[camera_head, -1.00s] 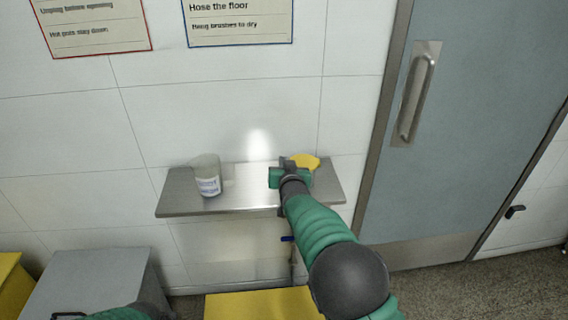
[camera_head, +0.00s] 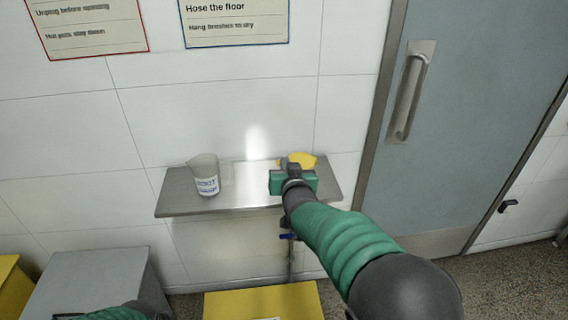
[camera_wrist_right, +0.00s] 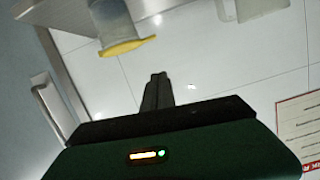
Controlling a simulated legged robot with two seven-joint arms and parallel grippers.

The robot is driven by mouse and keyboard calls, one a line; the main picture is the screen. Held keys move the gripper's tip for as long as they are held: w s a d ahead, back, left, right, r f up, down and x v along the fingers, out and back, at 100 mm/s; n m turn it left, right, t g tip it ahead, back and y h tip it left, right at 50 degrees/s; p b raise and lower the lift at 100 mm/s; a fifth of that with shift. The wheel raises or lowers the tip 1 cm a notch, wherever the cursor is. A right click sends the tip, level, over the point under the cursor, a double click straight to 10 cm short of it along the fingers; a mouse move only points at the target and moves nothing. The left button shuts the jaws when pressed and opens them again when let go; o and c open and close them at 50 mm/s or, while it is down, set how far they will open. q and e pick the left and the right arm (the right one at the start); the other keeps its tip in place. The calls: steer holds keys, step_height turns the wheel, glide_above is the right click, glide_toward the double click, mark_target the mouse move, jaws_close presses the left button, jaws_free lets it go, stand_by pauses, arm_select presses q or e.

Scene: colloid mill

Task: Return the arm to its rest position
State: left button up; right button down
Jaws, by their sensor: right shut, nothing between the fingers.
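My right gripper (camera_head: 293,176) is in front of the right part of the steel wall shelf in the head view. It hides part of a yellow-topped thing (camera_head: 303,160) there. In the right wrist view the gripper's fingers (camera_wrist_right: 157,92) are together with nothing between them. There, a clear container with a yellow rim (camera_wrist_right: 122,38) stands apart from the fingertips. Of my left arm (camera_head: 118,313) only a green and dark part shows at the bottom left edge; its gripper is out of view.
The steel shelf (camera_head: 240,198) holds a clear labelled beaker (camera_head: 205,176) at its left. Below are a grey box (camera_head: 92,285), a yellow box (camera_head: 262,304) and a blue-handled valve (camera_head: 288,237). A grey door (camera_head: 470,120) is at the right.

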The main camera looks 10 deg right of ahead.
steer(key=s+d+f+g+p, duration=0.1)
steer(key=s+d+f+g, duration=0.3)
steer(key=s, duration=0.7)
steer(key=s+d+f+g+p, duration=0.1)
steer(key=s+d+f+g, duration=0.3)
steer(key=s+f, duration=0.3)
steer(key=s+d+f+g+p, duration=0.1)
steer(key=s+d+f+g, duration=0.3)
steer(key=s, duration=1.3)
steer(key=shift+d+f+n+g+h+p, duration=0.3)
steer(key=shift+f+h, duration=0.1)
steer(key=shift+f, duration=0.3)
steer(key=shift+d, duration=0.15)
